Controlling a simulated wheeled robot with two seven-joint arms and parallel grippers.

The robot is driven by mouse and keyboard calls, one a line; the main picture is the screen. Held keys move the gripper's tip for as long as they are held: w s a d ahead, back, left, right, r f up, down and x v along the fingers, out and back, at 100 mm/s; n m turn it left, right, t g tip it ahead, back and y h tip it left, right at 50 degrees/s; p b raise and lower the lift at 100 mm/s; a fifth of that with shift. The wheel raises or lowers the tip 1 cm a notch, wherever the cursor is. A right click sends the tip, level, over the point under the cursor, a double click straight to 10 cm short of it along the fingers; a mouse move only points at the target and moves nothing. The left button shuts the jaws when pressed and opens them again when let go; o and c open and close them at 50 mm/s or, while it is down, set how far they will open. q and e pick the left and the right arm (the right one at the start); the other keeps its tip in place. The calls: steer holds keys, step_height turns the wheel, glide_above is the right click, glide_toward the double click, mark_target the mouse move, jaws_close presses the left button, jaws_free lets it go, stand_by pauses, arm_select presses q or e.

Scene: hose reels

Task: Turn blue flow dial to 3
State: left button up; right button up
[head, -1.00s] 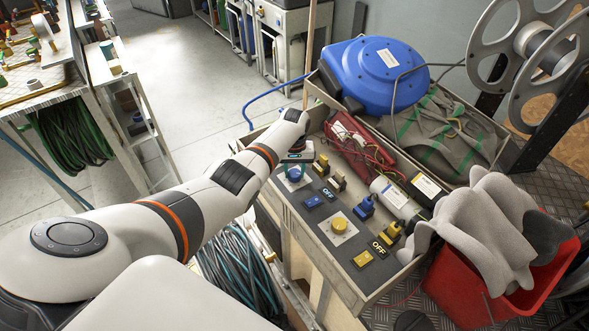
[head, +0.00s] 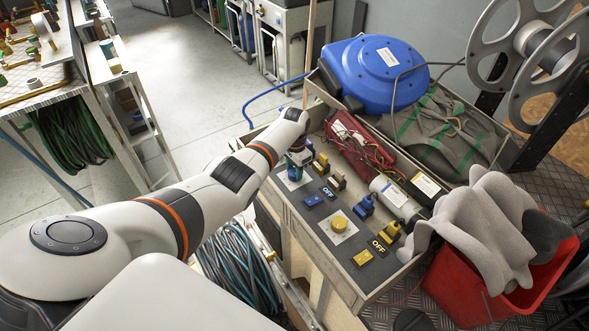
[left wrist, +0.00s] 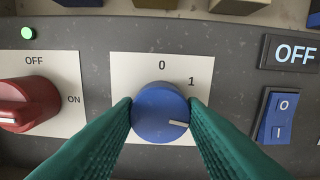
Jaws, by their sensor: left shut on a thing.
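The blue flow dial (left wrist: 160,113) is a round knob on a white plate (left wrist: 125,70) in the left wrist view. The plate shows the marks 0 and 1; any other marks are hidden. The dial's white pointer line points right and slightly down, past the 1, toward the right finger. My left gripper (left wrist: 161,108) is shut on the dial, one green finger on each side. In the head view, my left gripper (head: 298,168) is at the far left end of the control panel and mostly hides the dial. My right gripper is not in view.
A red OFF/ON switch (left wrist: 28,103) sits left of the dial. A blue rocker switch (left wrist: 279,116) and an OFF display (left wrist: 291,52) are to its right. A yellow dial (head: 339,224) is farther along the panel. Blue and yellow valves (head: 364,206) stand behind.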

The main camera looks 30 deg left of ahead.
mark_target(294, 172)
arm_select(q)
steer(key=m, duration=0.4)
steer(key=shift+m, duration=0.3)
steer(key=m, duration=0.4)
steer(key=shift+m+b, duration=0.3)
steer(key=shift+b, duration=0.05)
steer(key=o, duration=1)
step_height(294, 172, up, 12)
steer(key=p, duration=0.1)
